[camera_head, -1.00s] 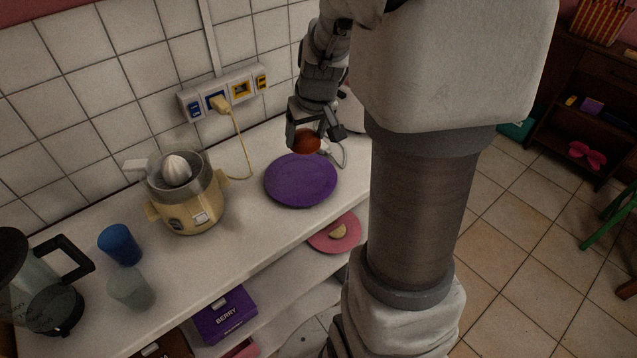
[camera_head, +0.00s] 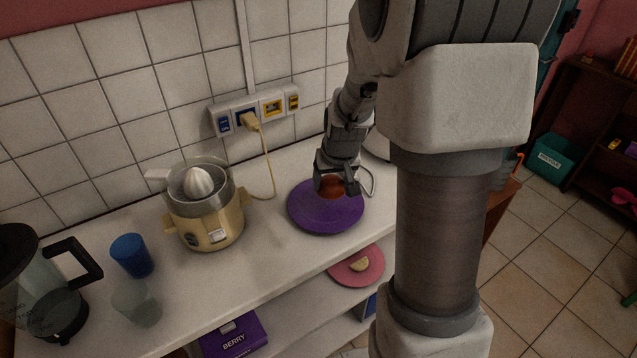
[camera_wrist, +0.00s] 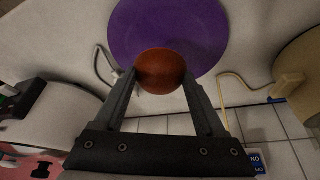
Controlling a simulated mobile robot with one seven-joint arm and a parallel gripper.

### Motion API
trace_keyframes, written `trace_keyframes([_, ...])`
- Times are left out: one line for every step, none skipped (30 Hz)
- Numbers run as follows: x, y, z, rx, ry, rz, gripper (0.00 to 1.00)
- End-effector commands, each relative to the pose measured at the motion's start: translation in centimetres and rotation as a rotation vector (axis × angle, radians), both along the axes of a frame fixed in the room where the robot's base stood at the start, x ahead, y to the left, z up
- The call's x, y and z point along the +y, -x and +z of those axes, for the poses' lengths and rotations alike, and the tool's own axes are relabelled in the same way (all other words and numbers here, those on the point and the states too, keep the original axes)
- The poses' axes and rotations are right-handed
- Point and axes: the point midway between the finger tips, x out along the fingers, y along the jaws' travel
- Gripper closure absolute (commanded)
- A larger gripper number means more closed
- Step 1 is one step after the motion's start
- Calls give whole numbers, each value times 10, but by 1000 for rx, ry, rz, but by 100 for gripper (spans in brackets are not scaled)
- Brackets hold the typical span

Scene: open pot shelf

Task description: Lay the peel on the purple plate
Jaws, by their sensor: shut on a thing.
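The purple plate (camera_head: 312,217) lies on the white top shelf, right of the juicer. My gripper (camera_head: 335,187) is at the plate's back right part, shut on the peel (camera_head: 331,184), a rounded orange-brown piece. In the wrist view the peel (camera_wrist: 161,71) sits between the two fingertips of my gripper (camera_wrist: 160,80), overlapping the near edge of the purple plate (camera_wrist: 170,28). I cannot tell whether the peel touches the plate.
A cream juicer (camera_head: 203,205) stands left of the plate, its yellow cord running to a wall socket strip (camera_head: 256,110). A blue cup (camera_head: 131,255), a clear cup (camera_head: 135,301) and a glass jug (camera_head: 45,290) stand further left. A pink plate (camera_head: 345,275) with a lemon piece is on the shelf below.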

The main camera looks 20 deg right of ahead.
Motion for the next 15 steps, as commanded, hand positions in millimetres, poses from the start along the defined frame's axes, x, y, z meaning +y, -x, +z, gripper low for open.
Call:
trace_keyframes([5, -5, -4, 0, 1, 3, 77])
trace_keyframes([6, -7, -5, 0, 1, 2, 77])
trace_keyframes([7, -9, -7, 0, 1, 2, 77])
trace_keyframes([8, -10, -7, -1, 1, 1, 77])
trace_keyframes([8, -10, -8, -1, 0, 0, 77])
trace_keyframes([9, -10, -10, 0, 1, -1, 77])
trace_keyframes([9, -10, -13, 0, 1, -1, 77])
trace_keyframes([9, -10, -16, 1, 0, -1, 77])
trace_keyframes([8, -10, -22, 1, 0, -2, 77])
trace_keyframes([8, -10, -26, 2, 0, -2, 77])
trace_keyframes([8, -10, -31, 2, -1, -3, 77])
trace_keyframes([8, -10, -38, 2, -1, -3, 77])
trace_keyframes([8, -10, -42, 3, -1, -3, 77])
trace_keyframes([8, -10, -45, 1, 0, -3, 77])
trace_keyframes([8, -10, -48, 0, 0, -2, 77])
